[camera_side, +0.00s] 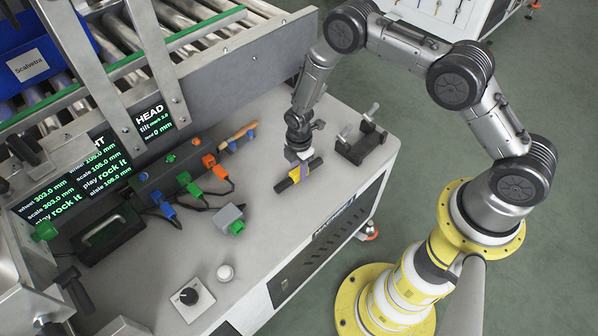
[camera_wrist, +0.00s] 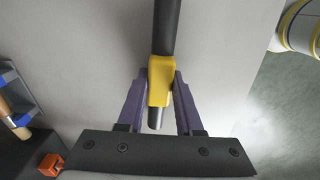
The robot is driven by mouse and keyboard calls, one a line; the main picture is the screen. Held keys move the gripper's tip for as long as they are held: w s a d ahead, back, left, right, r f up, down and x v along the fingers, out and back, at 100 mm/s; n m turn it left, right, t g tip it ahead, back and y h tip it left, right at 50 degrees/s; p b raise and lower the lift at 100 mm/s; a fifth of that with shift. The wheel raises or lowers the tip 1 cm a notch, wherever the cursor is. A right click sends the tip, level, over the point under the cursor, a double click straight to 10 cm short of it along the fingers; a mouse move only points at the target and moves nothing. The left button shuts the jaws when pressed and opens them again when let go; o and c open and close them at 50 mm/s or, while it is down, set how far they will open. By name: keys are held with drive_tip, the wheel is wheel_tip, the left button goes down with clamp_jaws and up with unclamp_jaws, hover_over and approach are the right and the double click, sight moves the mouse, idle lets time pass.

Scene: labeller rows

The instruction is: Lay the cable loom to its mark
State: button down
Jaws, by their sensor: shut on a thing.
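The cable loom (camera_side: 284,185) looks like a short straight black bundle with a yellow sleeve. My gripper (camera_side: 302,168) points down at the bench and is shut on it. In the wrist view the purple fingers of my gripper (camera_wrist: 160,88) press both sides of the yellow sleeve, and the black length of the loom (camera_wrist: 167,28) runs away to the top edge. A short dark end sticks out towards the palm. The loom lies at or just above the bench top; I cannot tell if it touches. I cannot make out a mark.
The bench top (camera_side: 270,245) is clear in front of the loom. A dark fixture (camera_side: 360,145) stands close on the right. On the left are a grey block (camera_side: 228,217), a black box with coloured plugs (camera_side: 165,172) and a wooden-handled tool (camera_side: 240,132).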

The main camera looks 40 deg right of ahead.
wheel_tip(320, 180, up, 3)
drive_tip(key=shift+f, duration=0.1)
drive_tip(key=s+d+r, duration=0.2)
drive_tip(key=s+r, duration=1.2)
drive_tip(key=w+d+n, duration=0.1)
drive_tip(key=w+d, duration=0.3)
drive_tip(key=d, duration=0.7)
drive_tip(key=w+d, duration=0.4)
drive_tip(key=d, duration=0.7)
wheel_tip(320, 180, down, 6)
drive_tip(key=shift+s+a+f, duration=0.15)
drive_tip(key=shift+s+f, duration=0.05)
drive_tip(key=shift+f, duration=0.05)
